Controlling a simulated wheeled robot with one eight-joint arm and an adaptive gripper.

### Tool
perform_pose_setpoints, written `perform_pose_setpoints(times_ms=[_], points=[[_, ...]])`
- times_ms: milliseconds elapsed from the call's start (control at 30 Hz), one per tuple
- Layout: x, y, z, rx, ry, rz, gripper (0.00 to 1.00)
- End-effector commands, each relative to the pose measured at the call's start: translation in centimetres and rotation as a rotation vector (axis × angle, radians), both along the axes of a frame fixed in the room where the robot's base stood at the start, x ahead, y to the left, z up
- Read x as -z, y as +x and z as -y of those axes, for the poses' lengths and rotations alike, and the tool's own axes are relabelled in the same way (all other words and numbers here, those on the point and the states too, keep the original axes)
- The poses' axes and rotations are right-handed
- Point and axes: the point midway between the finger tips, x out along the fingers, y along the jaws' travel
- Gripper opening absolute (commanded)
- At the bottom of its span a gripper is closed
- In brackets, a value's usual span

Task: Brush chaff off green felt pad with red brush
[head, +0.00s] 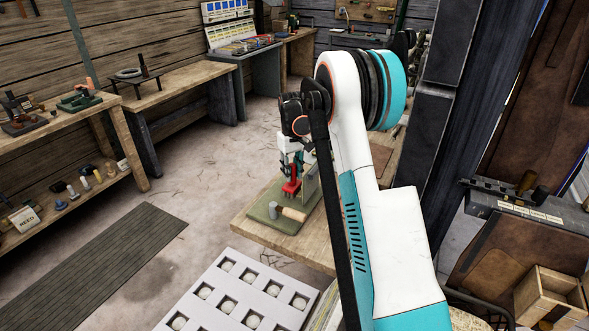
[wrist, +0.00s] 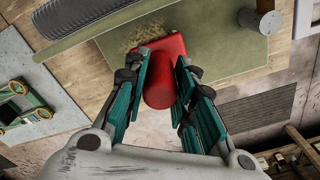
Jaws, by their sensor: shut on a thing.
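My gripper (head: 291,168) is shut on the red brush (head: 291,187) at the corner of the wooden bench. In the wrist view the fingers of my gripper (wrist: 164,66) close on both sides of the brush's rounded red handle (wrist: 158,92). The brush's wider red head (wrist: 172,47) is over the green felt pad (wrist: 227,50); I cannot tell whether its bristles touch. The pad also shows in the head view (head: 262,230). A patch of tan chaff (wrist: 138,31) lies on the pad just beyond the brush.
A dark ribbed cylinder (wrist: 95,18) is beside the chaff. A white tray of round pale things (head: 238,295) stands in front of the bench. My arm hides much of the bench's right side.

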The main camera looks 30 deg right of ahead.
Motion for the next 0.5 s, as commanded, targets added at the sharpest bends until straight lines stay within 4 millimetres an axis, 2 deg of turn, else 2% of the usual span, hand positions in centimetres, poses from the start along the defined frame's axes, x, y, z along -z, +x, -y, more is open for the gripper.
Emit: perform_pose_setpoints(times_ms=[167,500], points=[[0.07,-0.53,-0.86,-0.001,0.001,0.0,0.0],[0.08,-0.54,-0.87,-0.001,0.001,0.0,0.0]])
